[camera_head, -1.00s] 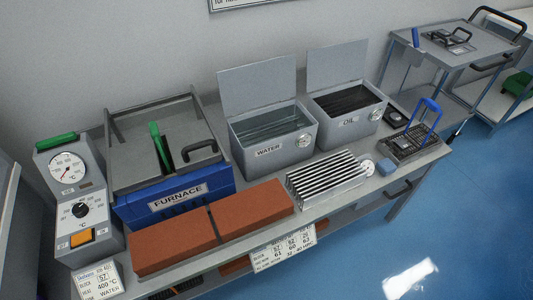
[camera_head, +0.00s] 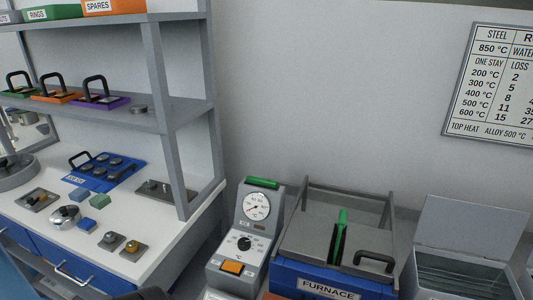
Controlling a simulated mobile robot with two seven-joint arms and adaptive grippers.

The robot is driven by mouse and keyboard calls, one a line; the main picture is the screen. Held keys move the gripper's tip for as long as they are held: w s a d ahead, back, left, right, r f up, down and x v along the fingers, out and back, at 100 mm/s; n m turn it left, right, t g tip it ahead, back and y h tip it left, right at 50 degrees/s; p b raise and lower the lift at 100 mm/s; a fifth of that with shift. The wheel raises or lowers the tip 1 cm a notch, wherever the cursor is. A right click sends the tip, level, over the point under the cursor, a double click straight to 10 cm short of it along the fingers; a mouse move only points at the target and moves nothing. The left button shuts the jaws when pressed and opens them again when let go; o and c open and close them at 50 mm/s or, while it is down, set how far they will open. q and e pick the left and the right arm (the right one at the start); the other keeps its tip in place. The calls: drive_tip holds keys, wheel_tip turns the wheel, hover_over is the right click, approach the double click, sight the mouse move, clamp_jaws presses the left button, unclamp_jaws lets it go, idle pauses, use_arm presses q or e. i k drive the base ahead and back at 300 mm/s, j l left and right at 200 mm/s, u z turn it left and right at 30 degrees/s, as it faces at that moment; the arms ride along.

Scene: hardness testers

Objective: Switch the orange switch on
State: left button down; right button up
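The orange switch (camera_head: 232,267) is a small rectangular rocker on the lower sloping front of a grey control unit (camera_head: 270,222). Whether it is on or off cannot be told at this size. Above it on the unit are a black knob (camera_head: 244,243) with a scale, a round white gauge (camera_head: 257,206) and a green bar (camera_head: 262,183) on top. Neither of my grippers can be made out in the head view, and nothing is seen touching the switch.
The blue furnace (camera_head: 290,277) with its grey lid and handle stands right of the unit, and the open water tank (camera_head: 463,281) is further right. A white bench (camera_head: 150,215) with tools and shelves stands left. A dark shape shows at the bottom edge.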

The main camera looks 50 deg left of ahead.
sight(231, 265)
drive_tip(key=u, duration=1.75)
